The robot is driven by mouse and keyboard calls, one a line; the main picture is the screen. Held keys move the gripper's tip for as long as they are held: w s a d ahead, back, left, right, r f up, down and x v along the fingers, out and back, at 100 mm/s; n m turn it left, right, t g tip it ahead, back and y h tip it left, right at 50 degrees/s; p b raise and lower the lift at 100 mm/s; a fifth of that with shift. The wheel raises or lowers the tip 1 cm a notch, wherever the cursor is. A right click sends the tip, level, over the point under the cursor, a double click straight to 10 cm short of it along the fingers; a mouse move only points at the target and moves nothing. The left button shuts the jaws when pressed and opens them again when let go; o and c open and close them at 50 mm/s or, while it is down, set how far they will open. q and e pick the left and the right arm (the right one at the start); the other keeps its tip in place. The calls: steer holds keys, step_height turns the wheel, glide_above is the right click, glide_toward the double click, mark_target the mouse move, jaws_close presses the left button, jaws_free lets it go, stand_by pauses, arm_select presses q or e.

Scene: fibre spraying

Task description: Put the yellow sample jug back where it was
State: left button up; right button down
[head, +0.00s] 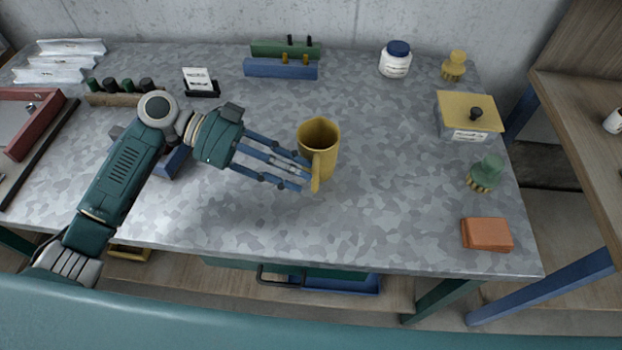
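The yellow sample jug (321,137) is upright near the middle of the speckled grey table (400,200), its handle toward the table's front. I cannot tell whether its base touches the table. My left gripper (305,176) reaches in from the left, with its long blue fingers level with the jug's handle. The fingertips overlap the handle in this view. I cannot tell whether they are closed on it or only beside it. My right gripper is not in view.
A blue rack (265,69) and green rack (270,50) stand at the back. A red-framed tray (40,137) lies left. The table's front middle is clear.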

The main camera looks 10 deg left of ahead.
arm_select(q)
steer(key=s+b+v, duration=0.1)
steer(key=v, duration=0.6)
steer(key=shift+w+a+r+b, duration=0.2)
steer(key=shift+w+a+b, duration=0.2)
steer(key=shift+w, duration=0.15)
